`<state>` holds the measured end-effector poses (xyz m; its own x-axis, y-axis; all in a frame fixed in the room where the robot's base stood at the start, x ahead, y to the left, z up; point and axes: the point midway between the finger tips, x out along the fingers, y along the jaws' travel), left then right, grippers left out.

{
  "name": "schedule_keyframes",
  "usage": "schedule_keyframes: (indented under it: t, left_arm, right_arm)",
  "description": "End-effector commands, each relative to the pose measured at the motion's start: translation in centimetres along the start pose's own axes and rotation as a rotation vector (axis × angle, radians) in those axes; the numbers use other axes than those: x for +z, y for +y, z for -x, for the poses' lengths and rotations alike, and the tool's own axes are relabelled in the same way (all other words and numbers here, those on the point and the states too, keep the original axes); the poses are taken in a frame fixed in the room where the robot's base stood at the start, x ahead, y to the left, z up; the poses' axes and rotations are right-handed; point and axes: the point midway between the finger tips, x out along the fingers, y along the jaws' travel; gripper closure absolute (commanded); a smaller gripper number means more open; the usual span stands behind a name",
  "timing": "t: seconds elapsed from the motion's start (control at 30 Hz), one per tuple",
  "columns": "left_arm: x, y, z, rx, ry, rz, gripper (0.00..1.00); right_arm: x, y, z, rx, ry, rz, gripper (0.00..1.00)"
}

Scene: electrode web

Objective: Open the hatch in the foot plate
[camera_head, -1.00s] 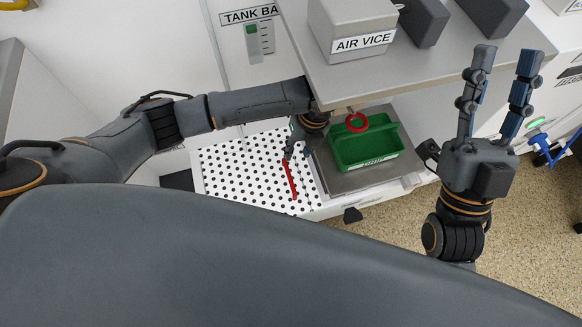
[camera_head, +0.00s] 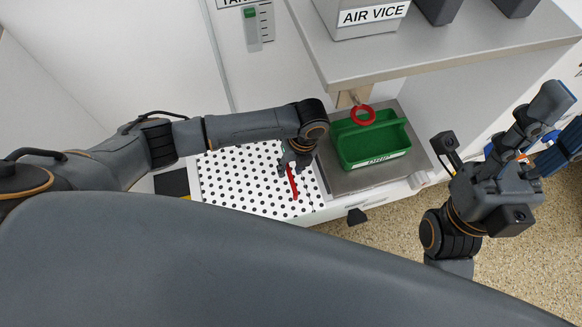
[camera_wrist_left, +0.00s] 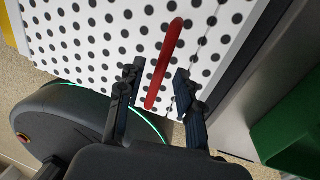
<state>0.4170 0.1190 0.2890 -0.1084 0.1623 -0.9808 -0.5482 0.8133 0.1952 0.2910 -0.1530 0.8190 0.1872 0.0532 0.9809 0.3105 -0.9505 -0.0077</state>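The foot plate (camera_head: 235,185) is a white panel with rows of black holes, low in front of me. A red bar handle (camera_head: 292,184) lies near its right side, along a seam in the plate; the hatch looks closed. My left gripper (camera_head: 287,165) is over the handle's far end in the head view. In the left wrist view its two fingers (camera_wrist_left: 157,82) are apart, one on each side of the red handle (camera_wrist_left: 167,55), with gaps visible. My right gripper (camera_head: 562,122) is off to the right, fingers apart and empty.
A green bin (camera_head: 370,148) stands on a grey plate right of the foot plate. A red ring (camera_head: 363,115) hangs above it. A grey shelf (camera_head: 440,62) with the AIR VICE box (camera_head: 370,28) overhangs behind. Speckled floor (camera_head: 400,220) is open in front.

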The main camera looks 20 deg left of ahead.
Motion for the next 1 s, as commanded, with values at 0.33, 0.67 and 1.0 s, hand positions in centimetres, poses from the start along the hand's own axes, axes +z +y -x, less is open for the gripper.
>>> schedule_keyframes:
  t: [0.33,0.67,1.0]
  left_arm:
    - [0.0,0.0,0.0,0.0,0.0,0.0,0.93]
    - [0.0,0.1,0.1,0.001,0.0,0.0,1.0]
    - [0.1,0.5,0.8,-0.02,0.001,0.001,1.0]
  right_arm:
    - [0.0,0.0,-0.1,0.0,0.0,0.0,0.6]
    - [0.0,0.0,-0.1,0.0,-0.001,0.0,0.6]
    - [1.4,0.2,-1.0,0.004,-0.088,0.008,0.6]
